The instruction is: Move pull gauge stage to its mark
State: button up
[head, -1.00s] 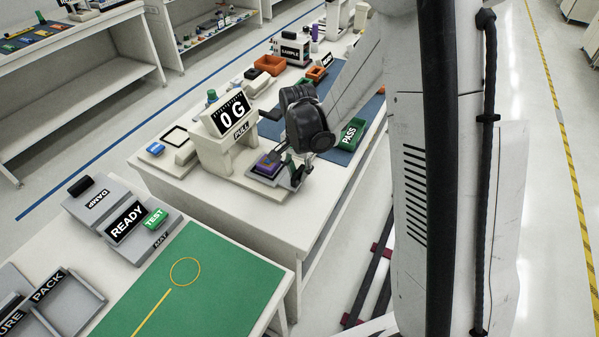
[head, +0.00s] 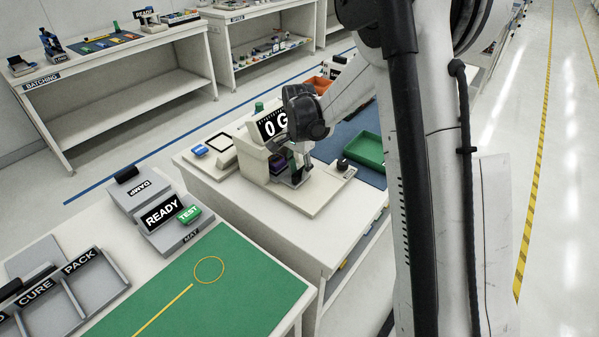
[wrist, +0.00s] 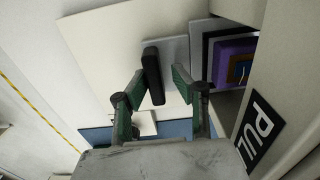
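The pull gauge (head: 258,150) stands on the near end of the middle bench, its display reading "0 G". Its stage is a grey slab (wrist: 176,52) carrying a dark frame with a purple square part (wrist: 232,60). The purple part (head: 278,163) also shows in the head view, in shade under the gauge. A black upright handle (wrist: 153,75) stands on the slab. My gripper (wrist: 158,82) is open, its green-padded fingers either side of the handle. The left finger is close to the handle; a gap shows at the right. In the head view my gripper (head: 296,168) partly hides the stage. No mark is distinguishable.
A control box with a black knob (head: 343,166) and a green tray (head: 367,150) lie right of the gauge. The gauge's post with its "PULL" label (wrist: 262,126) rises close to my right finger.

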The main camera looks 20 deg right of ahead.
jog(key=shift+o, duration=0.8)
jog(key=shift+s, duration=0.1)
notch_tip(320, 180, up, 12)
